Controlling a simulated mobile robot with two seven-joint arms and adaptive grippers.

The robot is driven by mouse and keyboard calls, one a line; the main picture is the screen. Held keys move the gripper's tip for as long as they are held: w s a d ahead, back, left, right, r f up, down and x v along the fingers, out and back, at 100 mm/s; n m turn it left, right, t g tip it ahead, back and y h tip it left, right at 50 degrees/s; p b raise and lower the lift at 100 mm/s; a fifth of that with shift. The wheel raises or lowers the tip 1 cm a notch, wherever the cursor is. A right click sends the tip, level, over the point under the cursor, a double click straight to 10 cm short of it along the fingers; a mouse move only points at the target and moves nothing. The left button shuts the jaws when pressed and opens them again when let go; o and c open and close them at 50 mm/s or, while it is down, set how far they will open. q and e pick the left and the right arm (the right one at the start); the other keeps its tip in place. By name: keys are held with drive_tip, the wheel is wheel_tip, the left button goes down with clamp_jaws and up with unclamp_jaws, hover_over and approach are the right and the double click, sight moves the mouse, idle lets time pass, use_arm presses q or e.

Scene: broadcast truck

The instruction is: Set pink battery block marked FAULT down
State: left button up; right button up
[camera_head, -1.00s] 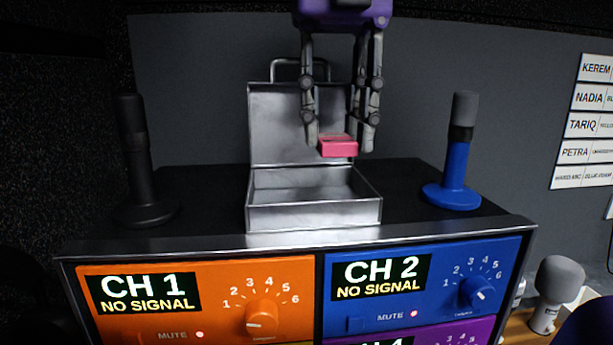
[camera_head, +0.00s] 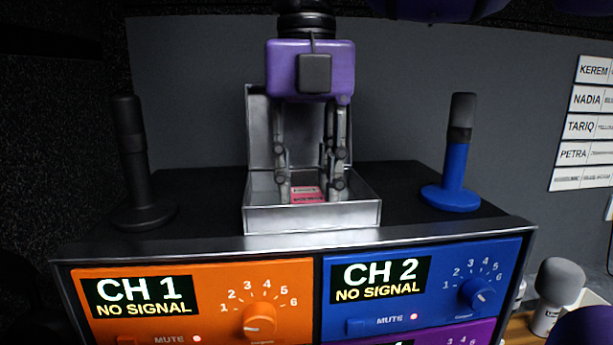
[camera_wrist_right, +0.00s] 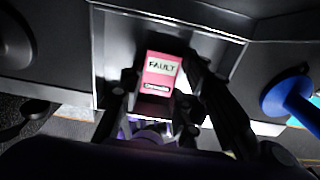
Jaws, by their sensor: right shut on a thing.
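The pink battery block (camera_head: 307,195) is down inside the open metal case (camera_head: 312,219) on top of the rack. In the right wrist view the pink block (camera_wrist_right: 160,75) shows its FAULT label. My right gripper (camera_head: 310,190) reaches down into the case with its fingers on both sides of the block, shut on it. The case's front wall hides the block's lower part, so I cannot tell if it touches the floor of the case. My left gripper is not in view.
A black microphone (camera_head: 135,165) stands left of the case and a blue one (camera_head: 456,160) stands right. The case lid (camera_head: 257,130) is raised behind. The rack front has an orange CH 1 panel (camera_head: 215,285) and a blue CH 2 panel (camera_head: 440,275).

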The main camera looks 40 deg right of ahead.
sight(307, 194)
drive_tip(key=o, duration=1)
drive_tip(key=shift+f, duration=0.1)
wheel_tip(307, 194, up, 12)
drive_tip(key=shift+r+p, duration=0.2)
drive_tip(key=shift+p, duration=0.4)
